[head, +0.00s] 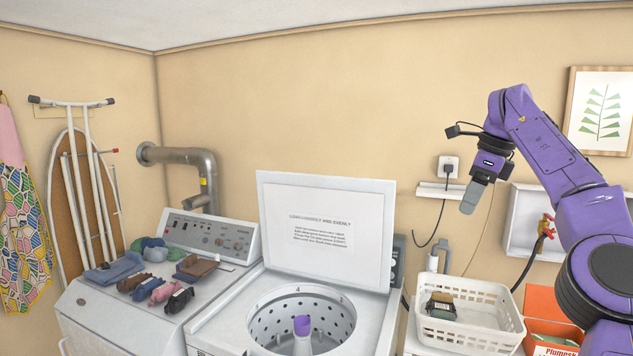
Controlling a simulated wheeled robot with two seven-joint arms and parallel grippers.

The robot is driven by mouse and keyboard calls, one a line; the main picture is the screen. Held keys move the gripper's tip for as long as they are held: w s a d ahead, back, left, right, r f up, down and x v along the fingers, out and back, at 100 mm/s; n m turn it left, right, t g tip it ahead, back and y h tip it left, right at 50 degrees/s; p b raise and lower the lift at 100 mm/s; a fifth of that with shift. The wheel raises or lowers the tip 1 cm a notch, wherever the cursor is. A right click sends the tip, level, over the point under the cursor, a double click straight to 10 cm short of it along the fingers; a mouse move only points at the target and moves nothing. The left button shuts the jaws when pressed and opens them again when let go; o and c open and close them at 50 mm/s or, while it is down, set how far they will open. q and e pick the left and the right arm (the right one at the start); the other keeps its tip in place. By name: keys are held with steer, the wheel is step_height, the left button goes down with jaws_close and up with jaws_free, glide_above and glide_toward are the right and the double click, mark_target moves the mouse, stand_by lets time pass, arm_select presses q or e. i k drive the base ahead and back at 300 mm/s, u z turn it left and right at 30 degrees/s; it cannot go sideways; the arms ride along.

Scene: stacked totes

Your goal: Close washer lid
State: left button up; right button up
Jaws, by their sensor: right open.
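The top-loading washer (222,325) stands at the lower middle. Its white lid (325,262) is up, leaning back near upright, with a printed notice on its inner face. The round drum opening below shows a perforated metal wall and a central post with a purple top (302,326). My right gripper (470,203) is open and empty, pointing down in front of the back wall. My left gripper is not in view.
A dryer (110,318) on the left bears folded clothes and rolled socks. A white basket (470,335) with small items stands right of the washer, beside an orange box (545,305). An ironing board (75,190) hangs on the left wall.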

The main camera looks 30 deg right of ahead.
mark_target(338, 229)
steer(key=i, duration=1.35)
